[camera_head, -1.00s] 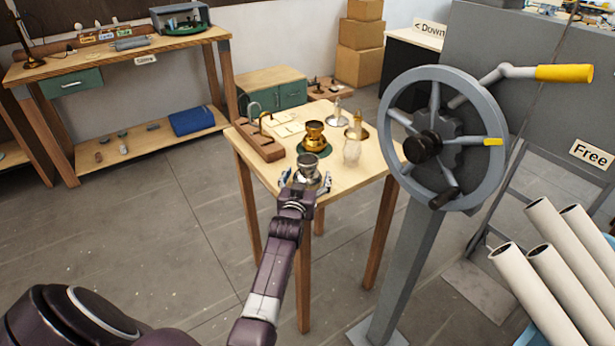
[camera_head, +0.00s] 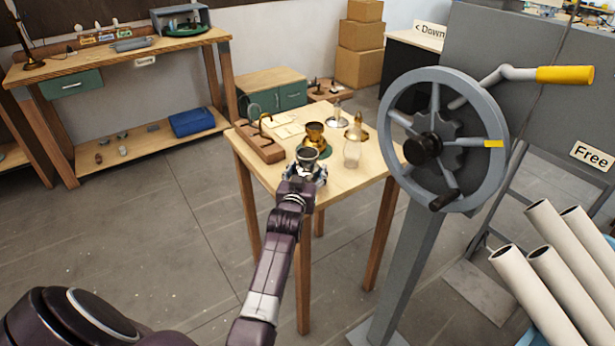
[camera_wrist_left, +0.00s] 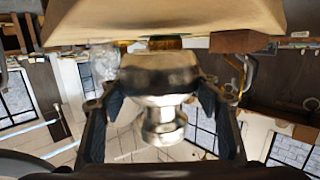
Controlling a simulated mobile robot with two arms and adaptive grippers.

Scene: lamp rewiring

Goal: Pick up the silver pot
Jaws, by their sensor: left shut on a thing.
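The silver pot (camera_head: 306,155) is a small shiny metal vessel above the front corner of the small wooden table (camera_head: 345,188). My left gripper (camera_head: 305,172) is around it, mostly hiding its lower part in the head view. In the left wrist view the pot (camera_wrist_left: 160,85) sits between the two dark fingers of my left gripper (camera_wrist_left: 162,105), which are shut on it. I cannot tell from the head view whether it touches the tabletop. My right gripper is not in view.
Close behind the pot is a brass pot (camera_head: 315,134). A glass chimney (camera_head: 352,152), a brass lamp part (camera_head: 356,129) and a wooden block with a hook (camera_head: 262,146) share the table. A large grey handwheel (camera_head: 445,140) stands close to the right.

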